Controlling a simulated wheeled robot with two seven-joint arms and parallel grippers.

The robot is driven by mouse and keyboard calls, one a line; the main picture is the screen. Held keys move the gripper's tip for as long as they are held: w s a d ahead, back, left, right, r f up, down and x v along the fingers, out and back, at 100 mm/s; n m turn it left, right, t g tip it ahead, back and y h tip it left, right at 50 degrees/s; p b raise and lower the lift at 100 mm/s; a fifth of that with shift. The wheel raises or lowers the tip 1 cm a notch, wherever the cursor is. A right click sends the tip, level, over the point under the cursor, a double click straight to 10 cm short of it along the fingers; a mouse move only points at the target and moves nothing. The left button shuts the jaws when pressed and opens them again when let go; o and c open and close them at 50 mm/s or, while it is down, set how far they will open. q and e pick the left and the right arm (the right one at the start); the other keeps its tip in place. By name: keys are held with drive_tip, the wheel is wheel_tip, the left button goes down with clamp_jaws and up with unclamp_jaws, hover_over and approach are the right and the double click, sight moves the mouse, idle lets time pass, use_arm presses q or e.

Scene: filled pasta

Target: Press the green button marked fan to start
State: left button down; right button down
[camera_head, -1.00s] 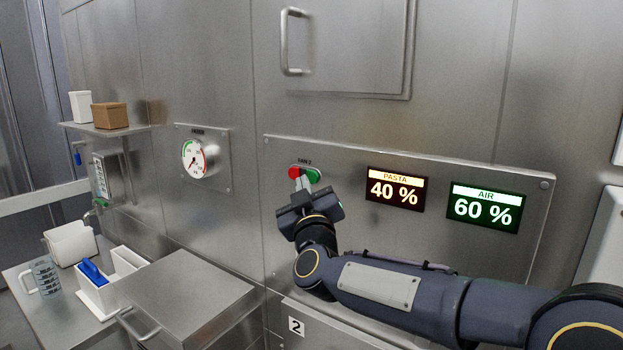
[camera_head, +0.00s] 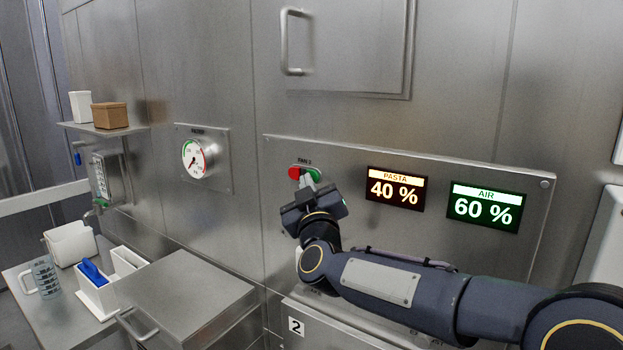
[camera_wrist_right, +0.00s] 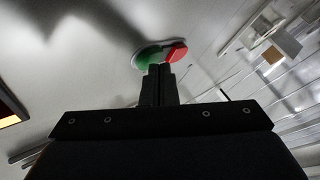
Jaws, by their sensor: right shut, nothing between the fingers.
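The green button (camera_head: 315,174) sits on the steel panel under the label FAN 2, just right of the red button (camera_head: 294,172). My right gripper (camera_head: 304,183) is shut and empty, with its fingertips right in front of the two buttons. In the right wrist view the shut fingers (camera_wrist_right: 159,70) reach up to the lower edge of the pair, in front of the join between the green button (camera_wrist_right: 149,58) and the red button (camera_wrist_right: 177,52). I cannot tell whether the tips touch the green button. My left gripper is not in view.
On the same panel (camera_head: 400,155) are a PASTA display (camera_head: 395,189) reading 40 % and an AIR display (camera_head: 484,207) reading 60 %. A round gauge (camera_head: 194,159) is on the wall to the left. A steel box (camera_head: 188,290) stands below.

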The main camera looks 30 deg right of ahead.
drive_tip(key=shift+w+d, duration=0.1)
drive_tip(key=shift+d, duration=0.15)
drive_tip(key=shift+a, duration=0.1)
idle(0.3)
drive_tip(key=shift+s+a+p, duration=0.3)
drive_tip(key=shift+s+a, duration=0.05)
drive_tip(key=shift+a, duration=0.35)
drive_tip(key=a, duration=0.1)
drive_tip(key=s+a+p, duration=0.1)
drive_tip(key=a, duration=0.1)
drive_tip(key=s+a, duration=0.1)
drive_tip(key=shift+a+p, duration=0.35)
idle(0.6)
